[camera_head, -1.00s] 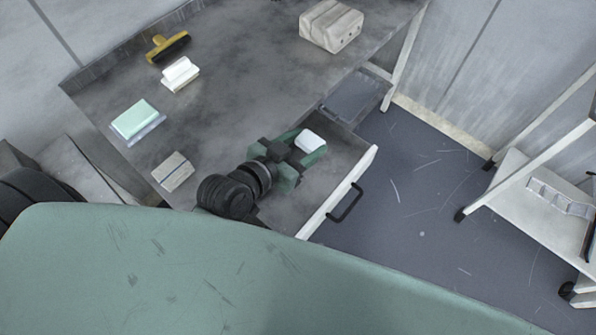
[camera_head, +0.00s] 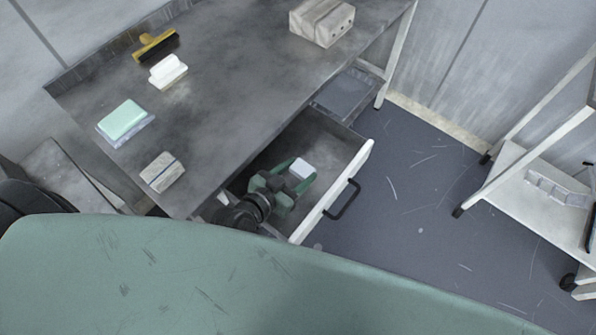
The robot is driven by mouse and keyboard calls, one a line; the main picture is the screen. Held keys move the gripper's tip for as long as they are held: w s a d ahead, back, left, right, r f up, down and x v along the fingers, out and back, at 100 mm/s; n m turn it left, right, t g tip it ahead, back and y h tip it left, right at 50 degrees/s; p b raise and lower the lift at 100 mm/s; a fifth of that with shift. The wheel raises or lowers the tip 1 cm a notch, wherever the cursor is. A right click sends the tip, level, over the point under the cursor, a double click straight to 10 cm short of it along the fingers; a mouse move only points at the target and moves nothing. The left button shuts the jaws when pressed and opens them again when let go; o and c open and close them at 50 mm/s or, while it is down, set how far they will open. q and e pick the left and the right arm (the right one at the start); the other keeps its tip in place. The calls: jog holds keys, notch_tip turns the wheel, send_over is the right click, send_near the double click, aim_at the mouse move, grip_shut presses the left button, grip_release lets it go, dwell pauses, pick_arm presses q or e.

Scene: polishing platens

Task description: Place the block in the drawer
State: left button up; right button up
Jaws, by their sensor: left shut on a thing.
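The drawer (camera_head: 330,143) under the workbench is pulled open, with a white front and a black handle. My left gripper (camera_head: 298,173) is at the drawer's opening, over or inside its inner space. It is shut on a small white block (camera_head: 301,168), which shows between its green fingers. I cannot tell whether the block touches the drawer floor. My right gripper is not in view.
On the grey workbench (camera_head: 215,100) lie a yellow-and-black brush (camera_head: 156,45), a white block-like piece (camera_head: 168,71), a green pad (camera_head: 123,119), a grey-beige block (camera_head: 162,172) and a beige box (camera_head: 321,22). A white trolley (camera_head: 535,200) stands right.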

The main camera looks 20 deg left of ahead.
pick_arm(q)
jog(key=shift+f+b, duration=0.35)
jog(key=shift+f, duration=0.2)
jog(key=o, duration=1.5)
jog(key=shift+c, duration=0.2)
jog(key=shift+r, duration=0.15)
jog(key=r+v, duration=0.1)
jog(key=v, duration=1.1)
jog(key=shift+p, duration=0.4)
